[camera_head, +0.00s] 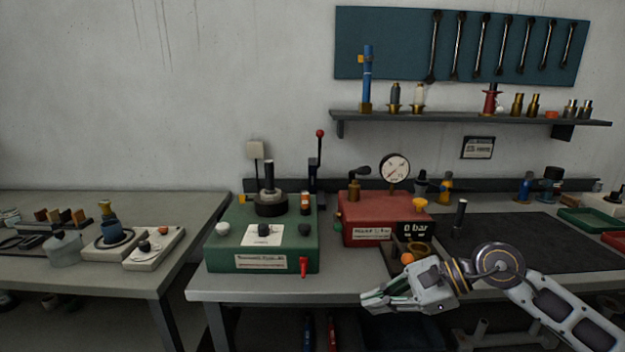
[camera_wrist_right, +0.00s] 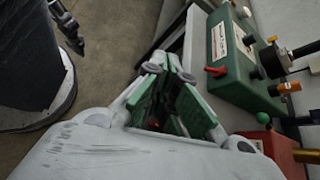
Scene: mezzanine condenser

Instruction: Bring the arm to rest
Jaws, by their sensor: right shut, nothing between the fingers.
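My right arm comes in from the lower right in the head view. Its white and grey right gripper (camera_head: 368,301) points left and is shut with nothing in it. It hangs by the front edge of the bench (camera_head: 240,289), below the red box (camera_head: 375,228) and to the right of the green box (camera_head: 222,252). In the right wrist view the gripper (camera_wrist_right: 172,62) shows its green-sided fingers, with the green box (camera_wrist_right: 222,62) beyond them to the right. My left gripper does not show in the head view.
A pressure gauge (camera_head: 395,168) stands on the red box, and a "0 bar" display (camera_head: 415,230) is beside it. A dark mat (camera_head: 530,245) lies right of them. A second table (camera_head: 190,215) stands left across a gap. A shelf (camera_head: 460,118) hangs on the wall.

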